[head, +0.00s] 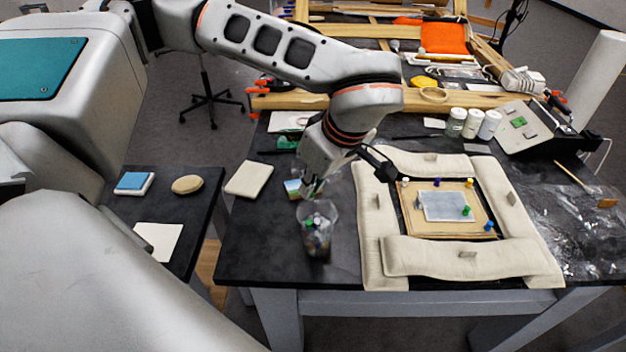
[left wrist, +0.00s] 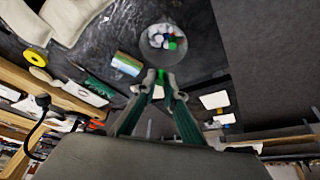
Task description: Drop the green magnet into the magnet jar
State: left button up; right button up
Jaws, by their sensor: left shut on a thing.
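My left gripper (head: 308,193) is above the magnet jar (head: 317,242), a clear container holding several coloured magnets. In the left wrist view, my gripper (left wrist: 160,77) is shut on a small green magnet (left wrist: 161,74), with the jar (left wrist: 150,41) just beyond the fingertips. The held magnet is hard to make out in the head view. Another green magnet (left wrist: 172,45) shows in the jar. One more green magnet (head: 467,210) is on the framed panel. My right gripper is not in view.
Cream padded cushions (head: 470,259) surround the panel (head: 420,223), which also carries blue, yellow and white magnets. A striped colourful box (left wrist: 127,64) stands near the jar. White-lidded jars (head: 489,125) are at the back. The dark table (head: 270,255) is bare left of the jar.

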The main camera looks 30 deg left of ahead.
aim_at(312, 196)
pick_arm(q)
notch_tip(312, 196, down, 4)
jog(key=shift+r+b, duration=0.2)
jog(key=shift+b, duration=0.85)
jog(key=shift+f+b, duration=0.35)
jog(key=shift+f, duration=0.1)
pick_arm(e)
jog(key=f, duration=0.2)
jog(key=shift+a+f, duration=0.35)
pick_arm(q)
jog(key=o, duration=0.8)
jog(key=shift+r, duration=0.2)
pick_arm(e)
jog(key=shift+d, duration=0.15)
pick_arm(q)
jog(key=v, duration=1.1)
jog(key=shift+s+d+r, duration=0.1)
jog(key=shift+d+r, duration=0.1)
jog(key=shift+r, duration=0.15)
